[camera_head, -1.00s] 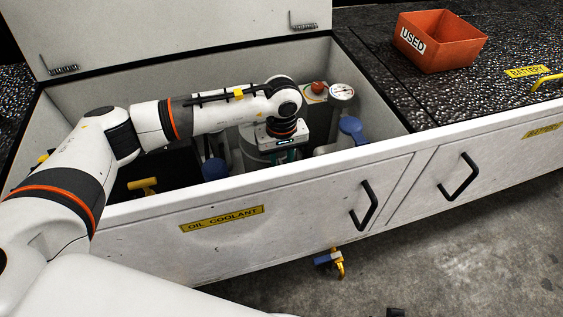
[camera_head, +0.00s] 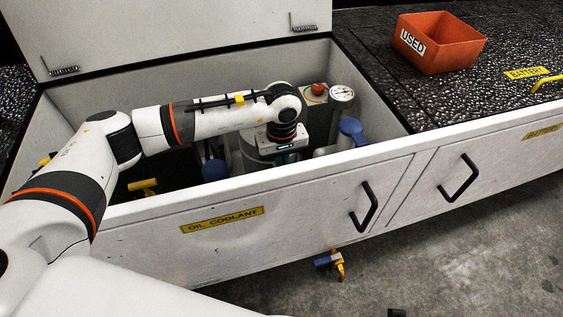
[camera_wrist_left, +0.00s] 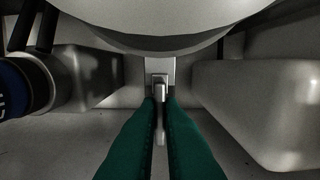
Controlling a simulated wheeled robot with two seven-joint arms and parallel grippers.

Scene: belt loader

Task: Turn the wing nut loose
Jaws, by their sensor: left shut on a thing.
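The wing nut (camera_wrist_left: 160,88) appears in the left wrist view as a small grey metal piece on an upright bracket, below a large round pale body. The green fingers of my left gripper (camera_wrist_left: 160,103) are shut on its thin upright part. In the head view my left gripper (camera_head: 284,158) reaches down into the open oil coolant compartment (camera_head: 240,189), beside a grey cylinder. Its fingertips and the wing nut are hidden there behind the front wall. My right gripper is not in view.
Blue-capped fillers (camera_head: 352,128), a gauge (camera_head: 342,93) and a red knob (camera_head: 319,88) crowd the compartment. The raised lid (camera_head: 180,35) stands behind. An orange USED bin (camera_head: 440,42) sits on the dark top at right. Pale blocks (camera_wrist_left: 258,105) flank the fingers.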

